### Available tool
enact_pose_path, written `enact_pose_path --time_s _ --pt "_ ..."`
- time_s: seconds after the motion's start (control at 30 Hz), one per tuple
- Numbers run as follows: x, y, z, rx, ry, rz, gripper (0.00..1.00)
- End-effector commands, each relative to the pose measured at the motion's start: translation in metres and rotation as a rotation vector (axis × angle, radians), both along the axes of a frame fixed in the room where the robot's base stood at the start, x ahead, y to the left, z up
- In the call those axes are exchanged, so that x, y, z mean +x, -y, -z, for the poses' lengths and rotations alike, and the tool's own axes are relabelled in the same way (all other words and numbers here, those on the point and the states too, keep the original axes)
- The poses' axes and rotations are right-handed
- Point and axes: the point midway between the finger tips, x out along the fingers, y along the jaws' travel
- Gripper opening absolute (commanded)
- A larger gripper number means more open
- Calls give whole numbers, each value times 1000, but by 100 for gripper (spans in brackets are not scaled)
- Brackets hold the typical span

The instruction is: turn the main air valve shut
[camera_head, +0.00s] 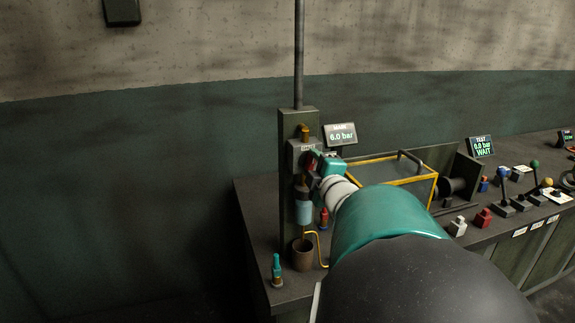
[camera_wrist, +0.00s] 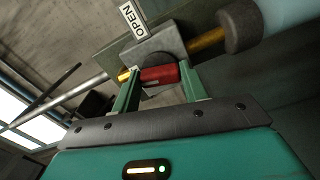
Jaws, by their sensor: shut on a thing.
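The main air valve is a grey block (camera_wrist: 150,48) on brass pipe, fixed to an upright post; it also shows in the head view (camera_head: 297,156). Its red handle (camera_wrist: 160,75) lies between the two green fingers of my gripper (camera_wrist: 158,82), which is shut on it. A white plate reading OPEN (camera_wrist: 132,19) stands beside the block. In the head view my gripper (camera_head: 317,162) is at the right side of the valve, and my arm hides much of the handle. The main display (camera_head: 341,134) reads 6.0 bar.
A clear bowl (camera_head: 303,211) and a dark cup (camera_head: 302,254) are below the valve. A yellow-edged guard box (camera_head: 425,181) stands right of the post. The test display (camera_head: 480,147) reads 0.0 bar, WAIT. Levers and small blocks fill the right bench. A teal bottle (camera_head: 277,270) stands front left.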

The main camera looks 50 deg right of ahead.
Motion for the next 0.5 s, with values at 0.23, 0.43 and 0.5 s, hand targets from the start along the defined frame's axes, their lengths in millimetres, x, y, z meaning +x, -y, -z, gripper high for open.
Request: enact_pose_path --time_s 0.23,0.43,0.5 --pt "0 -1 -1 -134 -78 -3 21" --pt "1 -1 0 -193 -112 -4 21" --pt "1 -1 0 -204 -119 -4 21"
